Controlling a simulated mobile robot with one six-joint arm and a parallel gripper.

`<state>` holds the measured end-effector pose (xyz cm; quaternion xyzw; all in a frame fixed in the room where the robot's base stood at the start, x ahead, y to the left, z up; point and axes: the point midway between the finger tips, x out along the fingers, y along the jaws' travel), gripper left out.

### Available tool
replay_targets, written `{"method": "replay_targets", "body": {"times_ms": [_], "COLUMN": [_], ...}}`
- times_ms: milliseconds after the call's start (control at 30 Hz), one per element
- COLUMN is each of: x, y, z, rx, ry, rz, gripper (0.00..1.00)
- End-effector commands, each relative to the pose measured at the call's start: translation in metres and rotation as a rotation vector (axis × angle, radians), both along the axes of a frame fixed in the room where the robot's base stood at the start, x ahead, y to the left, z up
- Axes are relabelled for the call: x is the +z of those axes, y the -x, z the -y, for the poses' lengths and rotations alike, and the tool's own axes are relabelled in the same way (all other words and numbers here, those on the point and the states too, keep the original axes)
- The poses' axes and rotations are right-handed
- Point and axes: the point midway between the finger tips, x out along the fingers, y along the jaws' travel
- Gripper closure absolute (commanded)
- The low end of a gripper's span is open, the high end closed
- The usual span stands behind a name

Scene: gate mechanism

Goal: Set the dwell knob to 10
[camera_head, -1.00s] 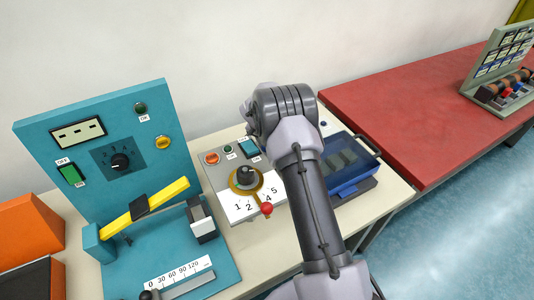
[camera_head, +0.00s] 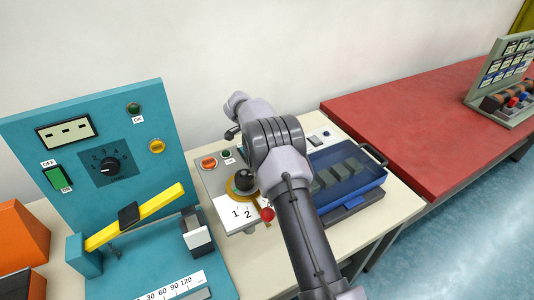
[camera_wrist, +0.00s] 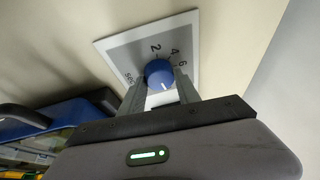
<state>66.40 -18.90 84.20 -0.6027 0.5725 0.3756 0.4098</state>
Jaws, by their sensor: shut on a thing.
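The dwell knob (camera_wrist: 159,74) is a round blue knob on a white-edged grey plate (camera_wrist: 118,48) in the wrist view. The plate's scale shows 2, 4, 6 and "sec"; the other marks are hidden. My gripper (camera_wrist: 160,92) has one finger on each side of the knob and is shut on it. A small pale mark shows on the knob's lower side, but I cannot read the setting it points to. In the head view my arm covers the gripper, and I cannot make out the grip there.
A blue tray (camera_head: 362,188) with grey blocks stands right of my arm. A black rotary knob (camera_head: 244,180) and red ball lever (camera_head: 267,214) are close on the left. A teal gate panel (camera_head: 60,105) stands farther left. The red table (camera_head: 420,120) is clear nearby.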

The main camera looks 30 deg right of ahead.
Motion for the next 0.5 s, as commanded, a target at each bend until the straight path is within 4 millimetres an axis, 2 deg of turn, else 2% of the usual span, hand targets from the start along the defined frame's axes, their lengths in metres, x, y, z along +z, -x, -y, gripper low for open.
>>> {"method": "replay_targets", "body": {"times_ms": [467, 500], "x": [-0.0005, -0.0005], "y": [0.0001, 0.0001], "z": [-0.0001, -0.0001], "rx": [-0.013, -0.013], "ry": [-0.001, -0.001], "rz": [0.0, 0.0], "gripper": [1.0, 0.57]}}
